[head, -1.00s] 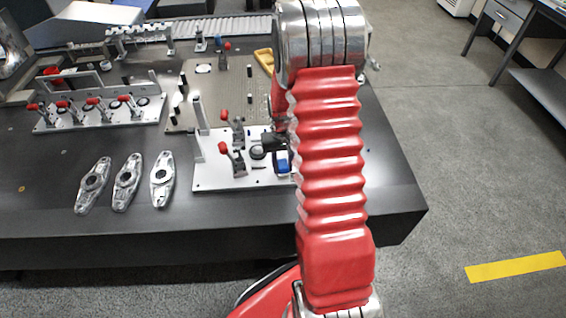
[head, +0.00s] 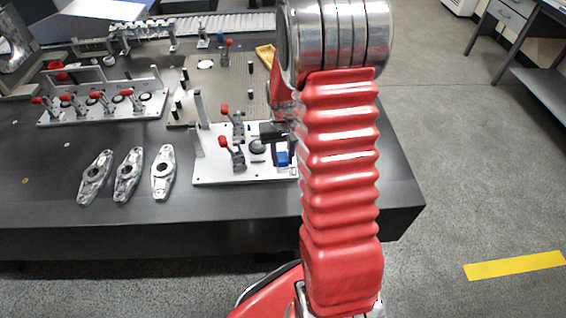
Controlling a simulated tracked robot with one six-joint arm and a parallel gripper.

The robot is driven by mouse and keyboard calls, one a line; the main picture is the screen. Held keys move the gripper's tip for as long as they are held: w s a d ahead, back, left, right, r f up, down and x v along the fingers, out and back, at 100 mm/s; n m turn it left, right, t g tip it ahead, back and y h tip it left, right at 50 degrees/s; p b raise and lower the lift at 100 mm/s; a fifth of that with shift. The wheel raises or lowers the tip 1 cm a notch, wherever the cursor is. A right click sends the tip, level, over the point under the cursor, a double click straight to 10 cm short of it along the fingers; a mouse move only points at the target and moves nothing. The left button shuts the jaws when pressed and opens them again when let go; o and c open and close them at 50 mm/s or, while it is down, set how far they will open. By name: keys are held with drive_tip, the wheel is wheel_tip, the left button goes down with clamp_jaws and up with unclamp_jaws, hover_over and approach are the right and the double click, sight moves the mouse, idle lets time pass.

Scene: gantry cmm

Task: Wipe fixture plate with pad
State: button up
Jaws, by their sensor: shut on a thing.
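The white fixture plate (head: 215,174) lies on the dark table's front right part, with red-handled toggle clamps (head: 238,155) and a dark round locator (head: 257,147) on it. The blue pad (head: 282,159) is low over the plate's right side; whether it touches the plate is hard to tell. My gripper (head: 280,147) is shut on the pad from above. My red arm covers the plate's right end and hides part of the gripper.
Several metal parts (head: 129,174) lie left of the plate. A second clamp fixture (head: 110,112) and a holed plate (head: 232,88) with black posts stand behind. An upright metal post (head: 198,110) rises at the plate's left back. The table front is clear.

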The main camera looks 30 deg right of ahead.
drive_tip(key=shift+r, duration=1.15)
